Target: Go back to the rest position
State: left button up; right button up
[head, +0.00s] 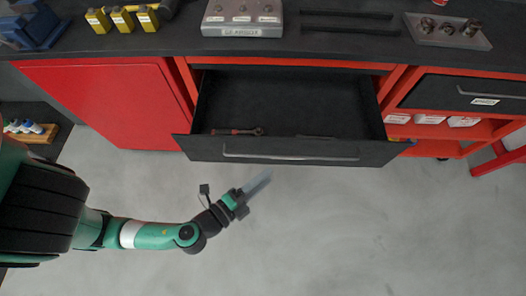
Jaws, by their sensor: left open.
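My left arm comes in from the left, and its gripper (256,188) hangs over the grey floor, just in front of the open drawer and apart from it. Its jaws are open, and I see nothing held in them. My right gripper is not in view. The drawer (290,150) is pulled out of the red workbench. A red-handled wrench (237,132) lies inside it near the front, and a dark thin item (315,138) lies to its right.
The dark benchtop (345,45) carries yellow blocks (122,20), a grey control box (242,17), two dark bars and a tray of metal parts (447,31). A red cabinet door (105,100) is left of the drawer. Shelves with boxes (430,119) are right. The floor (360,230) is clear.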

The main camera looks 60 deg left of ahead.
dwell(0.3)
pick_arm(q)
jog(key=w+a+r+n+t+y+p, duration=0.1)
jog(key=w+r+n+y+p, duration=0.25)
jog(key=r, duration=0.95)
jog(key=w+a+r+n+t+p, duration=0.15)
jog(key=w+r+n, duration=0.45)
jog(key=r, duration=0.7)
jog(key=w+a+r+n+t+y+p, duration=0.15)
jog(key=w+r+n+p, duration=0.35)
jog(key=r, duration=0.9)
notch_tip(320, 180, up, 18)
jog(key=s+n+t, duration=0.1)
jog(key=n+t, duration=0.1)
jog(key=t, duration=0.2)
jog(key=s+d+r+m+t+h, duration=0.45)
jog(key=d+r+h, duration=0.3)
jog(key=h, duration=0.45)
notch_tip(320, 180, up, 37)
jog(key=w+p, duration=0.1)
jog(key=p, duration=3.7)
jog(key=shift+d+g, duration=0.2)
jog(key=shift+g, duration=0.15)
